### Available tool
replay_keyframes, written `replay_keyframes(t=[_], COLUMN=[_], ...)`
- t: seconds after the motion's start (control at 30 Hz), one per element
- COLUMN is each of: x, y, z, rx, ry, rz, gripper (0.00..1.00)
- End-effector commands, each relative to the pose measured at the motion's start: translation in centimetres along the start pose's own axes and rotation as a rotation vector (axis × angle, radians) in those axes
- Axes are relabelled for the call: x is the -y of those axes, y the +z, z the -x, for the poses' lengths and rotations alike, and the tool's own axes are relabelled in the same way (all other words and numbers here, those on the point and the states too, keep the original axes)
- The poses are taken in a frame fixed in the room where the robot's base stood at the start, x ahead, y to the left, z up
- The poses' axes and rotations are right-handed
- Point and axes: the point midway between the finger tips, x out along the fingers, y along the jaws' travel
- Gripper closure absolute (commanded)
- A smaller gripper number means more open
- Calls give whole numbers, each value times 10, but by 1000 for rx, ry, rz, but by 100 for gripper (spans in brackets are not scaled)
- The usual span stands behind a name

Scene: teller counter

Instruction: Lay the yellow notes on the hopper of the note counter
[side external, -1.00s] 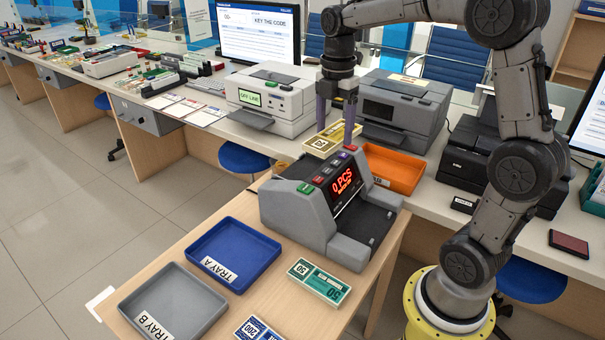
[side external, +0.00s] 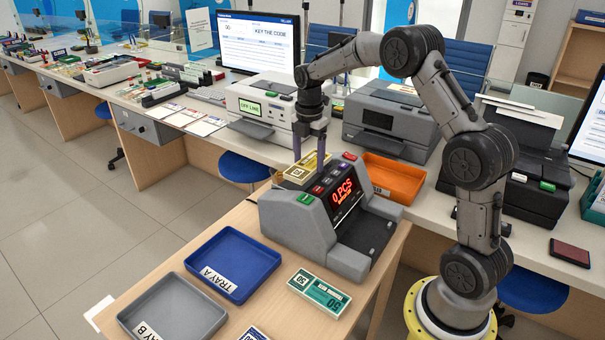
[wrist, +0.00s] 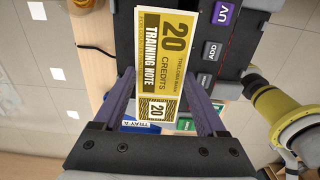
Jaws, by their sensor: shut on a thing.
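The yellow notes (side external: 299,172), a banded stack marked 20 in the wrist view (wrist: 163,45), are between the fingers of my gripper (side external: 308,158). My gripper (wrist: 157,80) is shut on their long sides and points down. The note counter (side external: 300,222) is grey with a red "0 PCS" display and stands on the wooden table. The notes are over its back upper end, behind the button row, about level. I cannot tell whether they touch the hopper, which the notes and the housing mostly hide.
Blue tray A (side external: 268,252) and grey tray B (side external: 203,292) are at the front left. Green notes (side external: 320,292) and partly cut-off blue notes (side external: 253,334) lie on the table (side external: 225,322). An orange tray (side external: 405,172) and printers stand on the counter behind.

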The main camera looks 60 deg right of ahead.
Motion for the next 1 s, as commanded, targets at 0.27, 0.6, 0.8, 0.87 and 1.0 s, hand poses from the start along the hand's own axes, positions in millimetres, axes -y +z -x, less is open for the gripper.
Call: replay_keyframes(t=[0.27, 0.6, 0.8, 0.87, 1.0], x=[-22, -27, -28, -28, -28], y=[9, 11, 11, 11, 11], z=[-27, -61, -64, -64, -67], rx=[1, 0, 1, 1, 1], ry=[3, 0, 3, 3, 3], rz=[0, 0, 0, 0, 0], gripper=[81, 81, 81, 81, 81])
